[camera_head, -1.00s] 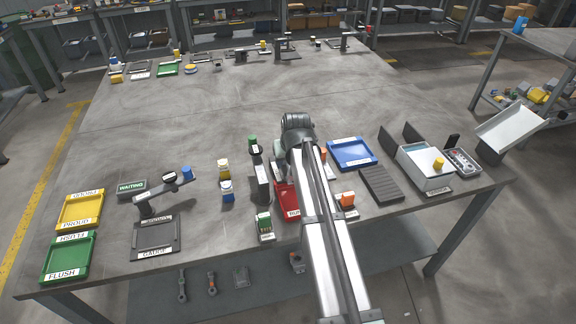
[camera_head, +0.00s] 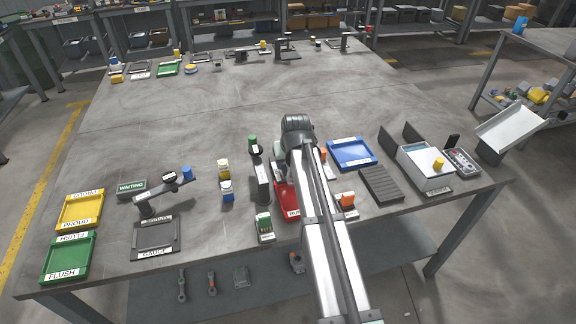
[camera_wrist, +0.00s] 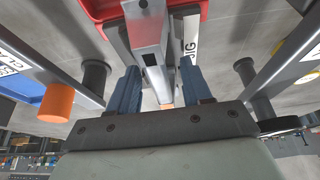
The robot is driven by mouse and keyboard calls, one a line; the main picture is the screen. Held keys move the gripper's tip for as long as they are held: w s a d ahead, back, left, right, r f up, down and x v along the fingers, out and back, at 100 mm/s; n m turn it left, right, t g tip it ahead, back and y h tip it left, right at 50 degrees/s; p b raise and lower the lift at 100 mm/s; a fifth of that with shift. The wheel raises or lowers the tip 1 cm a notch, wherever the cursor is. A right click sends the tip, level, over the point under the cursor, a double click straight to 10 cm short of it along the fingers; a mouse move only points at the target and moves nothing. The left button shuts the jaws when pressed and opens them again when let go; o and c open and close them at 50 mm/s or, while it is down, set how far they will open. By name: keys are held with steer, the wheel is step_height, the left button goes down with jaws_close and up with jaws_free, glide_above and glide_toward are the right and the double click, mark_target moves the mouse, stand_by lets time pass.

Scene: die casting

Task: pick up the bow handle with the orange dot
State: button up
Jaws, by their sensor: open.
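My gripper (camera_wrist: 157,90) is open, its two blue fingers apart on either side of a grey metal bar (camera_wrist: 148,35). In the head view the gripper is hidden under my arm, near the red tray. The red tray also shows at the top of the wrist view (camera_wrist: 95,8). An orange cylinder (camera_wrist: 56,102) is left of the fingers in the wrist view. An orange-topped block (camera_head: 347,198) stands right of my arm in the head view.
A blue tray (camera_head: 372,146) and a dark ribbed block (camera_head: 381,184) lie right of my arm. A dark upright block (camera_head: 262,181) and a green-topped box (camera_head: 265,227) stand close on the left. The table's middle (camera_head: 200,110) is clear.

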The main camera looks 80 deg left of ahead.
jaws_close()
stand_by(0.3)
steer(key=shift+r, duration=0.1)
stand_by(0.4)
